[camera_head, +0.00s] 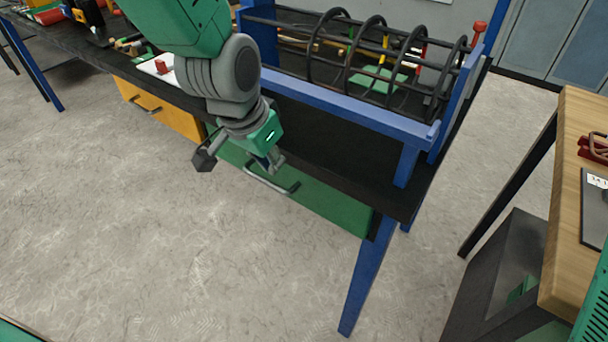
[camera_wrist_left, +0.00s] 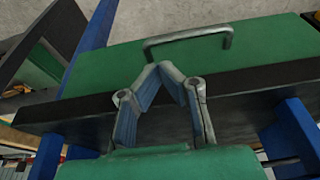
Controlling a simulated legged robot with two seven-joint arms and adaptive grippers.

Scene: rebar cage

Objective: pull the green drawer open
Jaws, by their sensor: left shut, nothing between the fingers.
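The green drawer (camera_head: 325,203) sits under the black bench top, its front roughly in line with the bench edge. Its grey bar handle (camera_head: 272,183) stands out from the front. In the left wrist view the green drawer front (camera_wrist_left: 265,50) fills the upper part and the handle (camera_wrist_left: 190,37) lies just beyond the fingertips. My left gripper (camera_head: 273,161) is shut and empty, close to the handle; its fingers meet in a point in the wrist view (camera_wrist_left: 161,69). I cannot tell whether the tips touch the handle. My right gripper is not seen.
A yellow drawer (camera_head: 165,108) is left of the green one. The blue-framed bench carries a rebar cage (camera_head: 365,55), and its blue leg (camera_head: 366,275) stands right of the drawer. A wooden table (camera_head: 568,200) is at the right. The floor before the drawer is clear.

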